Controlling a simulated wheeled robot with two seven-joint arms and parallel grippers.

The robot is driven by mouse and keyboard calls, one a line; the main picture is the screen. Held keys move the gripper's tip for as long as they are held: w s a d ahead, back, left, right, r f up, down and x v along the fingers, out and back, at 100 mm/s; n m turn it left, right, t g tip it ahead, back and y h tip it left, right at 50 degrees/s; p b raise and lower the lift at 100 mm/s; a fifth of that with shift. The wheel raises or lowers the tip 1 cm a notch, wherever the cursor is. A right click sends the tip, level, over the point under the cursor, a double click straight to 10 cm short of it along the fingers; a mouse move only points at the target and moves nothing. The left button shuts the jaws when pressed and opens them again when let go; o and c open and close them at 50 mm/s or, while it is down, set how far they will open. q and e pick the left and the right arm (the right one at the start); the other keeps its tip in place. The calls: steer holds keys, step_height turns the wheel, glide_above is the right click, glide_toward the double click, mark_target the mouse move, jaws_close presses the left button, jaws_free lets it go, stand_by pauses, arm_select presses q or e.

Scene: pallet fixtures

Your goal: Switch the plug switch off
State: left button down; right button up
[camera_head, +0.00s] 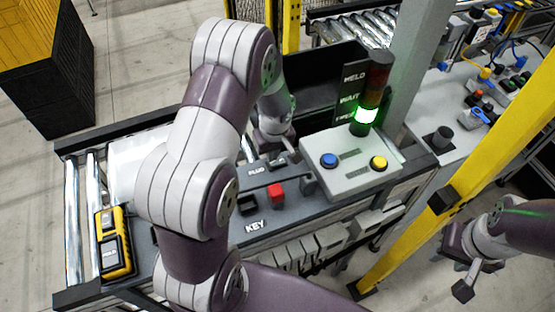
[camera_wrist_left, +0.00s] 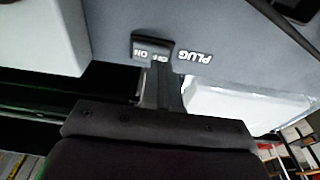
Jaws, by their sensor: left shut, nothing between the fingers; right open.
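The plug switch (camera_head: 278,162) is a small black rocker on the dark grey panel, beside its white PLUG label (camera_head: 256,170). In the left wrist view the plug switch (camera_wrist_left: 152,47) appears upside down with OFF and ON marks; which side is pressed I cannot tell. My left gripper (camera_head: 278,146) is at the switch's far side, its fingers mostly hidden in the head view. In the left wrist view the left gripper (camera_wrist_left: 160,82) is shut and empty, its tips close to the switch; contact is unclear. My right gripper (camera_head: 468,276) is open and empty, away at the right.
A red button (camera_head: 276,191) and a KEY label (camera_head: 255,226) are nearby. A grey box (camera_head: 350,178) carries blue and yellow buttons. A signal tower (camera_head: 370,95) glows green behind it. A yellow-black device (camera_head: 114,243) lies left. A yellow post (camera_head: 440,190) stands right.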

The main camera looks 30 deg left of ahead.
arm_select(q)
steer(key=shift+f+b, duration=0.8)
stand_by(0.4)
steer(key=shift+r, duration=0.1)
step_height(320, 180, up, 7)
steer(key=p, duration=0.5)
stand_by(0.4)
